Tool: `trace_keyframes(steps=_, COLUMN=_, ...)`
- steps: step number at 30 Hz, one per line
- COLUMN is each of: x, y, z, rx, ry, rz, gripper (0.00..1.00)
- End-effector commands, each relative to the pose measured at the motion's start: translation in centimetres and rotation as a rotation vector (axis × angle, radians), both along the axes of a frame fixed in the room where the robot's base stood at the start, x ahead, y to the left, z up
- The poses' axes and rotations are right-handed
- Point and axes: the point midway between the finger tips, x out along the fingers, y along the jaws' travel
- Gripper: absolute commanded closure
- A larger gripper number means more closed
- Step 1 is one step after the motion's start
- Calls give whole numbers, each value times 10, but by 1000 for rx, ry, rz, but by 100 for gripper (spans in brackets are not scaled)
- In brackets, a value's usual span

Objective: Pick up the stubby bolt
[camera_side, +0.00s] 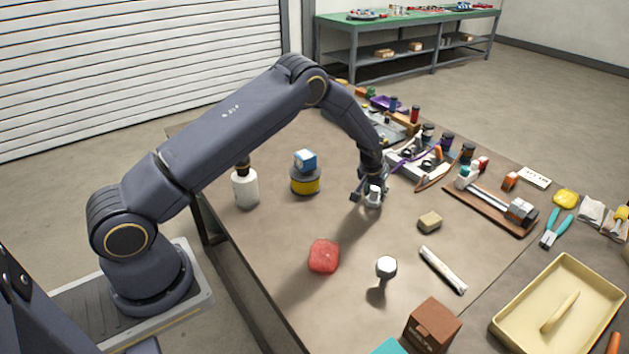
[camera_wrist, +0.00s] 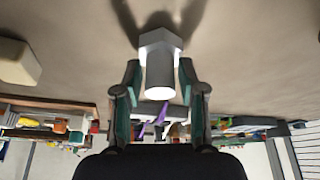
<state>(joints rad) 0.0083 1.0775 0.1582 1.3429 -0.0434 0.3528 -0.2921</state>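A pale grey bolt (camera_wrist: 160,75) with a hexagonal head and a short thick shank stands between my gripper's fingers. Its head is down towards the tabletop and its shank points up at the wrist camera. It also shows in the side view (camera_side: 374,198), partly covered by my gripper (camera_side: 366,196). In the wrist view my gripper (camera_wrist: 160,75) has one finger on each side of the bolt. Narrow gaps show beside the shank, and the fingers look open around it. A second bolt-like piece (camera_side: 386,267) with a white hexagonal head stands nearer the front.
A tan block (camera_side: 430,222), a red lump (camera_side: 324,256) and a pale rod (camera_side: 443,269) lie nearby on the table. A yellow-banded tin with a blue block (camera_side: 305,161) and a white bottle (camera_side: 245,187) stand left. Parts crowd the back; a yellow tray (camera_side: 510,322) lies right.

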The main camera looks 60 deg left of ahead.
Motion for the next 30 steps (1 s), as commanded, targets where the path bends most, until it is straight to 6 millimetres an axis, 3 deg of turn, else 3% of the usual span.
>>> trace_keyframes(steps=1, x=0, y=0, z=0, rx=0, ry=0, rz=0, gripper=68)
trace_keyframes(steps=10, x=0, y=0, z=0, rx=0, ry=1, rz=0, gripper=99)
trace_keyframes(steps=23, x=0, y=0, z=5, rx=0, ry=0, rz=0, gripper=100)
trace_keyframes(steps=30, x=-3, y=-1, z=38, rx=0, ry=-3, rz=0, gripper=100)
